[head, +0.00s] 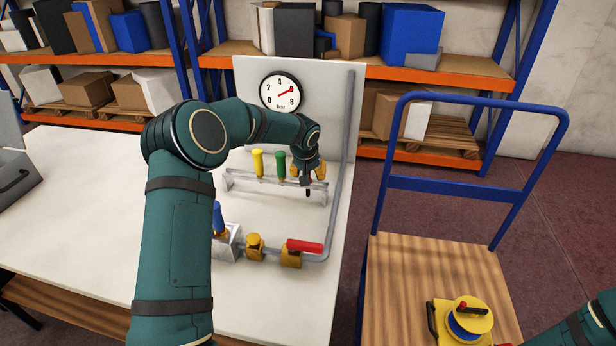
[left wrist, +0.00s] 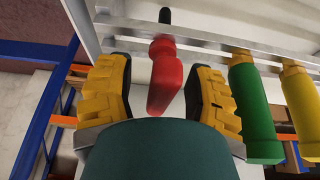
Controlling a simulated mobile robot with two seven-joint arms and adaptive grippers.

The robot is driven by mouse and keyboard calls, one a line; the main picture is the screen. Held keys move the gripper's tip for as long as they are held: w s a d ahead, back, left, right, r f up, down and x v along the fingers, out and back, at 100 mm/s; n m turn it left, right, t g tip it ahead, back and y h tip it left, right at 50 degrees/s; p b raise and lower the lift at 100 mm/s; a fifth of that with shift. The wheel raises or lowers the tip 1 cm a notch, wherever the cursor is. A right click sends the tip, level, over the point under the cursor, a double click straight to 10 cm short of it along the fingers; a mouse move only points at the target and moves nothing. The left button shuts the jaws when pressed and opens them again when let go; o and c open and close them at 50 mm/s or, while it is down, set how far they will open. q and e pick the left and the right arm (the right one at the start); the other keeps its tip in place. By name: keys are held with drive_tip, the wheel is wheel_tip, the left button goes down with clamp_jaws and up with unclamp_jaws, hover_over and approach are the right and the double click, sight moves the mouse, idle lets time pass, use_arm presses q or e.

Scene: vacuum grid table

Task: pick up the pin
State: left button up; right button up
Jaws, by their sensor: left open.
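A tool with a red handle (left wrist: 164,80) and a dark tip stands in the metal rack (head: 250,190), at the right end of its row. In the left wrist view it lies between the open yellow fingers of my left gripper (head: 307,172), with gaps on both sides. In the head view the gripper hides its handle, and only the dark tip (head: 308,191) shows below. Beside it in the rack stand a green-handled tool (head: 281,166) and a yellow-handled tool (head: 258,162). A blue-handled piece (head: 218,218) stands in a grey block. I cannot tell which piece is called the pin.
A grey pipe (head: 341,190) with a red valve lever (head: 304,246) and yellow fittings runs along the right table edge. A gauge (head: 281,92) is on the back panel. A blue cart (head: 400,270) carrying a yellow reel (head: 463,318) stands right. The table's left side is largely clear.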

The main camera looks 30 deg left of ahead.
use_arm(q)
clamp_jaws()
drive_tip(key=shift+r, duration=0.1)
